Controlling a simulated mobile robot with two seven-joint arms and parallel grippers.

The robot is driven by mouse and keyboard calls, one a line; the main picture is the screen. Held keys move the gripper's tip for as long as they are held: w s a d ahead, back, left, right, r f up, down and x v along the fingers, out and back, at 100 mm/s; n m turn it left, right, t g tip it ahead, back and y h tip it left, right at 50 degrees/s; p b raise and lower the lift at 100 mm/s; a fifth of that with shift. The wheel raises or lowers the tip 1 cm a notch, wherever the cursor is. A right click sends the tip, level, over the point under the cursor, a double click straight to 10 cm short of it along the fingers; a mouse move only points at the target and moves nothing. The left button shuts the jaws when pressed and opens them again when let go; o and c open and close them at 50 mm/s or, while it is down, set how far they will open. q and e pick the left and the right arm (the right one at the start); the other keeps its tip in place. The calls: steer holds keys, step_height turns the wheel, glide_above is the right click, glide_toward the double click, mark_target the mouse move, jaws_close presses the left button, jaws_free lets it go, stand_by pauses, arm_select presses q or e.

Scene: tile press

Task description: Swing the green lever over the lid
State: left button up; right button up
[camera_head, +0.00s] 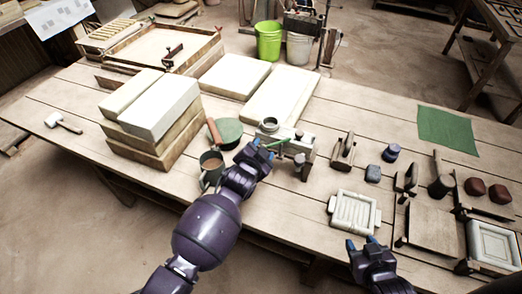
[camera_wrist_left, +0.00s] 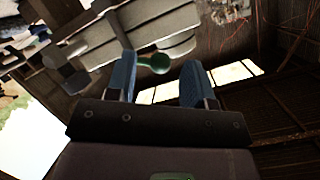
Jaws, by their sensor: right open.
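The green lever (camera_head: 275,143) is a thin bar on the small metal press (camera_head: 308,157) in the middle of the table. In the left wrist view its green round knob (camera_wrist_left: 155,63) shows between and beyond the fingertips. My left gripper (camera_head: 263,147) is at the lever's left end in the head view. In the left wrist view the left gripper (camera_wrist_left: 158,78) has its blue fingers apart, with nothing clamped. I cannot tell clearly which part of the press is the lid. My right gripper (camera_head: 362,243) is open and empty, over the table's front edge.
A green mug (camera_head: 211,168) stands close to my left forearm. Stacked pale slabs (camera_head: 160,108) are on the left. A pale tile mould (camera_head: 354,212) lies beyond my right gripper. Several small blocks and stamps crowd the right. A green cloth (camera_head: 447,130) lies at the back right.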

arm_select(q)
steer(key=v, duration=1)
steer(key=shift+s+p, duration=0.3)
steer(key=shift+s, duration=0.1)
steer(key=shift+a+r, duration=0.1)
steer(key=shift+a, duration=0.05)
